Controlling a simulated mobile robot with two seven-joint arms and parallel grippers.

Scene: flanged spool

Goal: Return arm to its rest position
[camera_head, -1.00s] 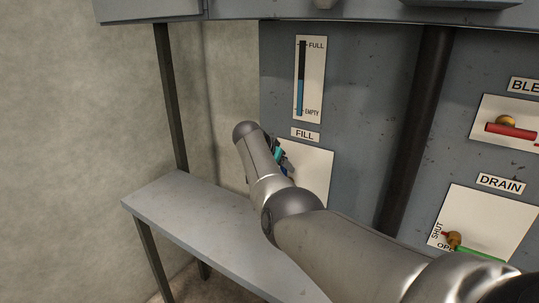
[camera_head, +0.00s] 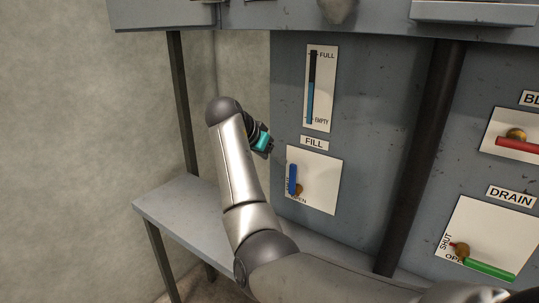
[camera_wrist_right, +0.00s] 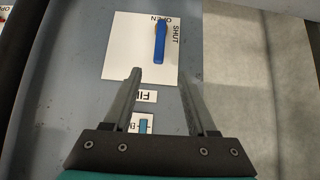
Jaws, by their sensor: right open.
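My right arm reaches in from the lower right in the head view. Its gripper (camera_head: 264,145) is bent back beside the forearm, left of the FILL plate (camera_head: 325,175) and apart from it. In the right wrist view the gripper (camera_wrist_right: 161,82) has its fingers spread with nothing between them. The blue FILL handle (camera_head: 292,180) stands upright on its brass pivot, over the SHUT lettering. It also shows in the wrist view (camera_wrist_right: 160,42), beyond the fingertips and clear of them. My left gripper is not in view.
A grey bench (camera_head: 185,212) stands low along the panel. A dark vertical pipe (camera_head: 420,150) runs right of FILL. The DRAIN green handle (camera_head: 490,269) and a red handle (camera_head: 518,146) are farther right. The gauge (camera_head: 312,88) reads about half.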

